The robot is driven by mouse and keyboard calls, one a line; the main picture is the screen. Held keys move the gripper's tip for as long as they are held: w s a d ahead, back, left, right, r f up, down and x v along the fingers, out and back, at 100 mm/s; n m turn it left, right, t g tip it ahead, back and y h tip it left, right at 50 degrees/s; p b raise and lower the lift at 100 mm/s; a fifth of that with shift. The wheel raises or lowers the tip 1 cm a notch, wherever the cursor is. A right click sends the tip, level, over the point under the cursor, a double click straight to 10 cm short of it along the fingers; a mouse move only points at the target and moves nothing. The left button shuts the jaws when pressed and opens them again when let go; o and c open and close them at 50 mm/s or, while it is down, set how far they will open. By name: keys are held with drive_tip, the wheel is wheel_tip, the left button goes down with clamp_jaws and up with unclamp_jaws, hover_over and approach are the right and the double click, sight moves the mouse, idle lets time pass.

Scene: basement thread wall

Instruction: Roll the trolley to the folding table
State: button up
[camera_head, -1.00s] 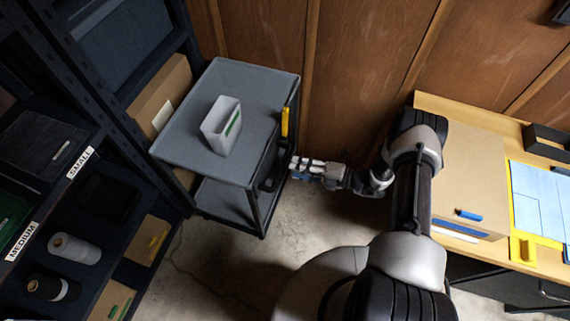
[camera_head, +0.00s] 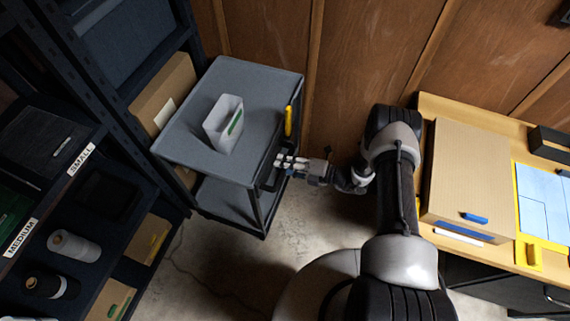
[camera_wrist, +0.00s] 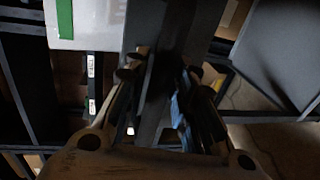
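The trolley (camera_head: 185,140) is a grey two-shelf cart with dark posts, standing against the dark shelving in the head view. A white bin (camera_head: 222,125) with a green label stands on its top shelf. A dark handle (camera_head: 267,172) is on its right side. My gripper (camera_head: 280,164) is at this handle, reaching in from the right. In the wrist view my gripper (camera_wrist: 163,78) has its fingers apart, with a dark bar (camera_wrist: 155,95) between them; I see no clear grip on it. No folding table can be made out for certain.
A wood-topped bench (camera_head: 440,103) at the right bears a cardboard box (camera_head: 465,175), and blue sheets (camera_head: 545,200). Dark shelving (camera_head: 110,150) borders the trolley's left. A yellow item (camera_head: 288,121) is on the trolley's right edge. Concrete floor (camera_head: 205,265) is clear in front.

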clamp_jaws()
idle(0.4)
